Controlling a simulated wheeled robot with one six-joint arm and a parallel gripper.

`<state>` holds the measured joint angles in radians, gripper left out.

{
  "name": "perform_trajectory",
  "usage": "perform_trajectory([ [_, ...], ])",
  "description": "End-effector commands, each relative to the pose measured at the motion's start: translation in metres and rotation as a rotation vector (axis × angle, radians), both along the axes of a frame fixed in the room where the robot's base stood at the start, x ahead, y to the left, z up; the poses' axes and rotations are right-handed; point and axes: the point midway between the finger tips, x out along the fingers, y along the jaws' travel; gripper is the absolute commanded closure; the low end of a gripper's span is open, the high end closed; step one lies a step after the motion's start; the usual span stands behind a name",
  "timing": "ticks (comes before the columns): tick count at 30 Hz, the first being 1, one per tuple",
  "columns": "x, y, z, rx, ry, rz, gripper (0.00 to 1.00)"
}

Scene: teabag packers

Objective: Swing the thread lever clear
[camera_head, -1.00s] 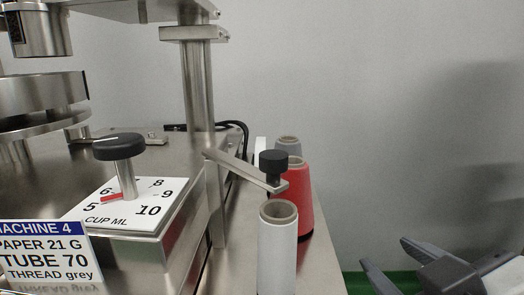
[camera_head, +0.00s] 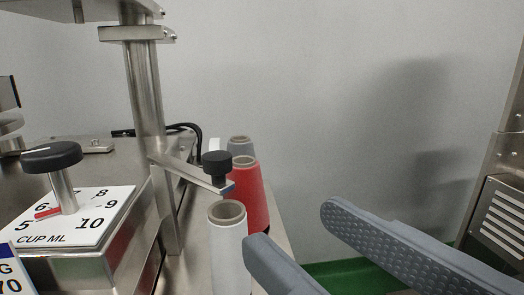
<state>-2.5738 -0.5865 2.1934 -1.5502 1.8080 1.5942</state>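The thread lever (camera_head: 190,170) is a flat metal arm reaching from the machine's post toward the right. A black knob (camera_head: 217,166) stands upright on its free end. The knob end is above and beside the thread spools. My gripper (camera_head: 292,226) is at the lower right, its two grey fingers wide apart with nothing between them. It is to the right of the lever and not touching it. The rest of the gripper is outside the picture.
A white spool (camera_head: 228,250), a red spool (camera_head: 250,192) and a grey spool (camera_head: 240,146) stand in a row along the machine's right side. A black dial knob (camera_head: 51,157) stands on the cup plate at left. Another metal machine (camera_head: 505,190) is at far right.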

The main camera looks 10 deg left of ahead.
Motion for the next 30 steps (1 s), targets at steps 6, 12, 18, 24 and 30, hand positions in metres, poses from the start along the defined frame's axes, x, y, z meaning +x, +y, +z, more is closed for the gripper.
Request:
perform_trajectory([
  [6, -0.004, 0.001, 0.004, 0.022, 0.003, 0.014, 0.61],
  [12, 0.004, 0.008, 0.004, 0.021, 0.004, 0.01, 0.61],
  [18, 0.013, 0.016, 0.004, 0.021, 0.003, 0.01, 0.61],
  [24, 0.021, 0.025, 0.004, 0.02, 0.003, 0.01, 0.61],
  [30, 0.03, 0.034, 0.004, 0.02, 0.003, 0.011, 0.61],
])
